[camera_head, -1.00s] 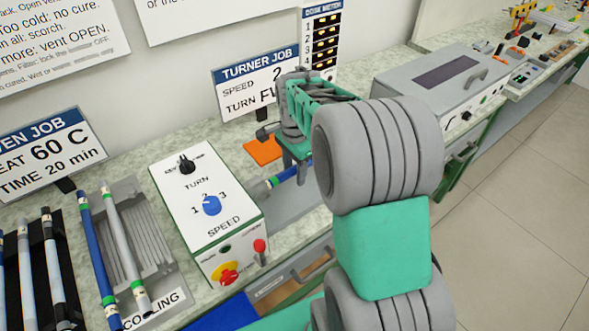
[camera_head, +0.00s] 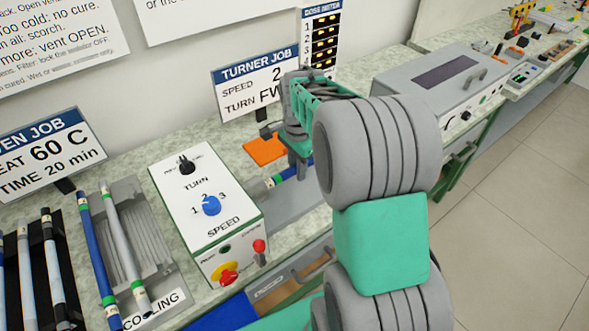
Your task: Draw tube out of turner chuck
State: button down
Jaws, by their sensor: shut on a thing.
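The blue tube (camera_head: 288,174) lies roughly level beside the right side of the turner box, with a green and pale band at its left end. My gripper (camera_head: 300,158) is shut on the tube from above, its fingertips partly hidden by my own arm. The turner control box (camera_head: 208,215) is white with a black key knob, a blue speed knob, a red lever and a red and yellow stop button. The tube's right part is hidden behind my arm.
A cooling rack (camera_head: 150,245) with a blue and a grey tube stands left of the turner box. A dark rack with several tubes (camera_head: 50,265) is farther left. An orange pad (camera_head: 264,150) lies behind the tube. A grey lidded machine (camera_head: 440,85) stands at the right.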

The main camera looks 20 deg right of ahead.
jog(key=shift+w+d+r+p, duration=0.1)
jog(key=shift+w+d+p, duration=0.15)
jog(key=shift+d, duration=1.1)
jog(key=shift+w+d+p, duration=0.15)
jog(key=shift+w+d, duration=0.1)
jog(key=shift+d, duration=1.05)
jog(key=shift+r+p, duration=3.1)
jog(key=shift+r, duration=1.4)
